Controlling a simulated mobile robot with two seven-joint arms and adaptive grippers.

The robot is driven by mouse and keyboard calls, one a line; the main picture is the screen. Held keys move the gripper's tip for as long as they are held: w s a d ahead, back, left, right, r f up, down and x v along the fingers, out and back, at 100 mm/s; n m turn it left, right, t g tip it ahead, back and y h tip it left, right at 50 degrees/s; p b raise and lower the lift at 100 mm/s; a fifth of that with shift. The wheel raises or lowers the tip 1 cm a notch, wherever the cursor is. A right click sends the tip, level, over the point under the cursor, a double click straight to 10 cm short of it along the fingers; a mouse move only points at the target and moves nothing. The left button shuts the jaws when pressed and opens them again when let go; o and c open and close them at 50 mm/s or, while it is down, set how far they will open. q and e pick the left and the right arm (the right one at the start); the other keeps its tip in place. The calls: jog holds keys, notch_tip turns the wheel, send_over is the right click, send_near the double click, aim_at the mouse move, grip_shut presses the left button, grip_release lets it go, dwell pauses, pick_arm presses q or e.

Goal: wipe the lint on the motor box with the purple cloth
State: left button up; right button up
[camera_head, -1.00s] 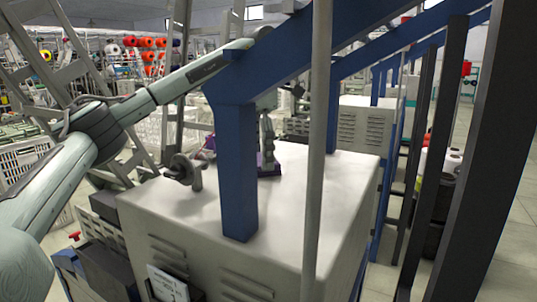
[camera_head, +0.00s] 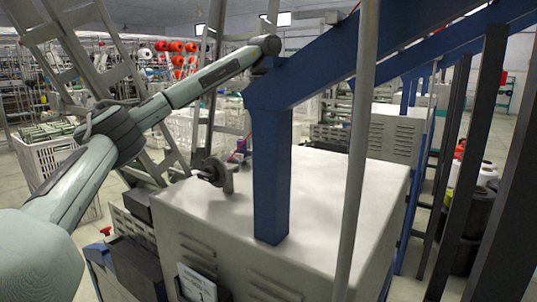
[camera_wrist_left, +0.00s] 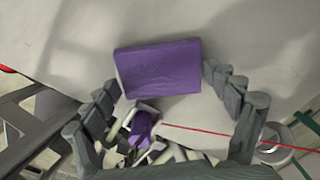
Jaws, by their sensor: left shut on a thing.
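The motor box (camera_head: 340,215) is a large white box with louvred sides in the head view. Its pale top (camera_wrist_left: 60,40) fills the upper part of the left wrist view. The purple cloth (camera_wrist_left: 158,68) is a folded rectangular pad between the fingers of my left gripper (camera_wrist_left: 161,78), which is shut on it. The cloth is over or on the box top; I cannot tell if it touches. I cannot make out lint. My right gripper is out of view.
The blue post (camera_head: 270,180) rises from the box top, and a grey pole (camera_head: 358,150) stands in front. A grey round fitting (camera_head: 213,172) sits at the box's left edge. A red thread (camera_wrist_left: 205,131) crosses below the cloth. The box top right of the post looks clear.

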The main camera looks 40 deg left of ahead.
aim_at(310, 179)
pick_arm(q)
jog(key=shift+s+d+r, duration=0.15)
jog(key=shift+d+r, duration=0.1)
jog(key=shift+d, duration=0.6)
jog(key=shift+s+d+r, duration=0.15)
jog(key=shift+d+r, duration=0.1)
jog(key=shift+d, duration=0.55)
jog(key=shift+s+d+f, duration=0.15)
jog(key=shift+d, duration=0.55)
jog(key=shift+s+d+f, duration=0.1)
jog(key=shift+s+d, duration=0.05)
jog(key=shift+d, duration=0.5)
jog(key=w+d, duration=0.1)
jog(key=w+d+f, duration=0.1)
jog(key=w+d, duration=0.1)
jog(key=d, duration=0.1)
jog(key=shift+f, duration=0.4)
jog(key=shift+c, duration=0.6)
jog(key=shift+s+d, duration=0.15)
jog(key=shift+d, duration=0.15)
jog(key=shift+s+d, duration=0.25)
jog(key=shift+d, duration=0.1)
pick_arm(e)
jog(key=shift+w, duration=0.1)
pick_arm(q)
jog(key=shift+a+r, duration=0.15)
jog(key=shift+r, duration=3)
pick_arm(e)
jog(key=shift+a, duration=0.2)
